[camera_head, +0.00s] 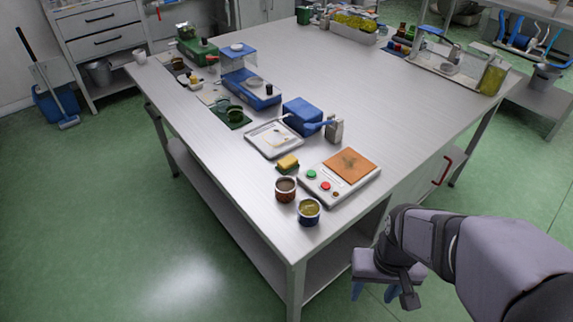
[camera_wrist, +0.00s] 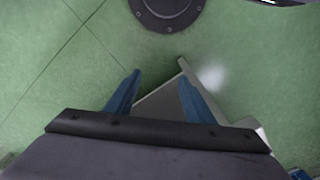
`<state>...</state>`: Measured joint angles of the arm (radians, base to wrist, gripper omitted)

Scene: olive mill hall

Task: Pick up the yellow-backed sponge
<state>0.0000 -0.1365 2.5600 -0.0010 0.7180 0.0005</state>
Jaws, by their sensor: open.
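A small sponge (camera_head: 288,162), yellow on top with a darker lower edge, lies on the steel table (camera_head: 225,180) near its front part. It sits between a white tray and a brown cup, clear of my gripper. My gripper (camera_head: 374,293) is at the lower right, off the table's near edge and over the green floor, far from the sponge. In the wrist view its two blue fingers (camera_wrist: 160,80) stand apart with nothing held between them. The wrist view shows floor and a pale corner edge; the sponge is not in that view.
Close to the sponge are a brown cup (camera_head: 286,189), a dark blue cup (camera_head: 309,212), a white tray (camera_head: 272,139) and a button panel with an orange plate (camera_head: 350,165). A blue box (camera_head: 302,115) and metal shaker (camera_head: 334,129) stand behind. The table's left front is bare.

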